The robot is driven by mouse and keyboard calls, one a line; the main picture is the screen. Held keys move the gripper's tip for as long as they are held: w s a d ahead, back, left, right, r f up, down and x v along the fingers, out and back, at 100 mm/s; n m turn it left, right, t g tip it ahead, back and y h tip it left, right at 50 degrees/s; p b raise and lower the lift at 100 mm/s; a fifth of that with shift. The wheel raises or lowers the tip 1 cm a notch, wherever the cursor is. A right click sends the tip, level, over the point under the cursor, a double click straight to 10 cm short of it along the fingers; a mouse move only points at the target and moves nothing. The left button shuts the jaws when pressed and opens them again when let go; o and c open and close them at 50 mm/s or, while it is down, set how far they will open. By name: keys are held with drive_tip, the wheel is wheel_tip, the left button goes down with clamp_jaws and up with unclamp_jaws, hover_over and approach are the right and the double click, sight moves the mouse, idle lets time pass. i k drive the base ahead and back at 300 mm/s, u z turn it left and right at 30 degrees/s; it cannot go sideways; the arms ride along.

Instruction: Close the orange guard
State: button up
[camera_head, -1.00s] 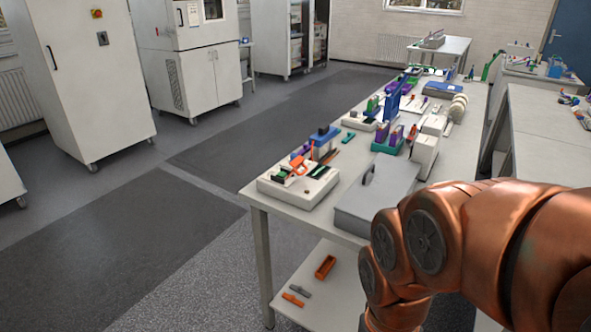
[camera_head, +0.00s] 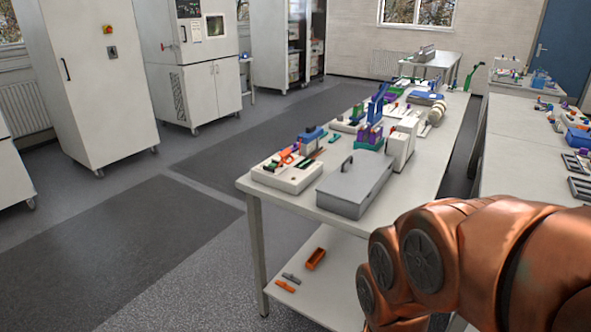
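A white tester unit (camera_head: 284,181) sits at the near left corner of the long white table. On its top is a small orange part (camera_head: 284,157), tilted up, that looks like the orange guard. Green and dark parts lie beside it on the unit. At this size I cannot tell exactly how far the guard is raised. My copper-coloured arm fills the lower right and ends out of frame at the bottom. My gripper is not in view.
A grey lidded box (camera_head: 346,190) stands right of the unit. Several coloured fixtures crowd the table (camera_head: 440,160) behind. An orange tray (camera_head: 315,259) lies on the lower shelf. Tall white cabinets (camera_head: 95,80) stand at left. The floor (camera_head: 120,240) left of the table is clear.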

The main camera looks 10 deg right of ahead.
sight(284, 154)
drive_tip(key=i, duration=0.65)
drive_tip(key=u, duration=0.85)
drive_tip(key=i, duration=0.6)
drive_tip(key=u, duration=0.55)
